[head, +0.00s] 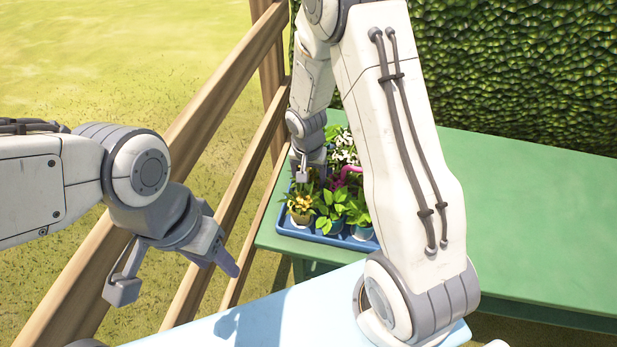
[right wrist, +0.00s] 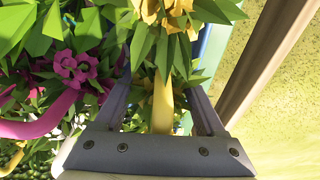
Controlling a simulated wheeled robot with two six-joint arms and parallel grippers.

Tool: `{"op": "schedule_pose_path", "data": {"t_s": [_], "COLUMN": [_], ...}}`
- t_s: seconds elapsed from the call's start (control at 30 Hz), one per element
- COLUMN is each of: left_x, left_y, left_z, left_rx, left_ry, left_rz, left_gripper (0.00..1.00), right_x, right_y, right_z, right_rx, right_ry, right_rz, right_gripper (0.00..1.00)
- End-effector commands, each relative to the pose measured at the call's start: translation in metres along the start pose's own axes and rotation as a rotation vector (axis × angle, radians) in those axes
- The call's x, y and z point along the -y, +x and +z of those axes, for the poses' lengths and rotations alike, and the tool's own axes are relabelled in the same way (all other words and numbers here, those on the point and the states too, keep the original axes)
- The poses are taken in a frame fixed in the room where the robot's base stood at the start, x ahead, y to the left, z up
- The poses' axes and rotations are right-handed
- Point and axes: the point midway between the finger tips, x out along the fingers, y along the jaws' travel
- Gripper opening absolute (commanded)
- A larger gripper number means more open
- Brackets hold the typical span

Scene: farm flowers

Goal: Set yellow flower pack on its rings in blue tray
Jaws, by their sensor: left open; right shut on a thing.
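The yellow flower pack (head: 301,203) is at the left front corner of the blue tray (head: 309,234), with yellow blooms over green leaves and a tan pot. Its yellow flowers (right wrist: 168,12) fill the top middle of the right wrist view. My right gripper (right wrist: 163,108) is shut on its yellow stem, which stands between the two fingers. In the head view my right gripper (head: 306,176) is just above the yellow flowers. I cannot tell whether the pot sits in its rings. My left gripper (head: 178,272) is open and empty, left of the tables.
Green leafy plants (head: 334,207) stand beside the yellow pack, with white flowers (head: 343,148) behind. The green table (head: 520,215) is clear on the right. A wooden fence (head: 190,140) runs close along the left, and a hedge (head: 520,65) stands behind.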

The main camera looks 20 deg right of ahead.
Motion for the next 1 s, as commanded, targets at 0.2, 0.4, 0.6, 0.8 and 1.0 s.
{"op": "schedule_pose_path", "data": {"t_s": [0.2,0.4,0.6,0.8,1.0], "left_x": [0.0,0.0,0.0,0.0,0.0], "left_y": [0.001,0.003,0.003,-0.002,-0.004], "left_z": [0.0,0.0,0.0,0.0,0.0], "left_rx": [0.0,0.0,0.0,0.0,0.0], "left_ry": [0.0,0.0,0.0,0.0,0.0], "left_rz": [0.0,0.0,0.0,0.0,0.0], "left_gripper": [0.5,0.5,0.5,0.5,0.5], "right_x": [0.002,0.001,0.001,0.002,0.002], "right_y": [-0.001,0.002,0.002,-0.009,-0.049], "right_z": [-0.001,0.0,0.0,-0.001,-0.001], "right_rx": [-0.003,-0.002,-0.001,-0.005,-0.007], "right_ry": [-0.002,-0.003,-0.003,-0.003,-0.003], "right_rz": [-0.002,-0.001,-0.001,-0.003,-0.005], "right_gripper": [0.0,0.84,0.84,0.84,0.84]}}
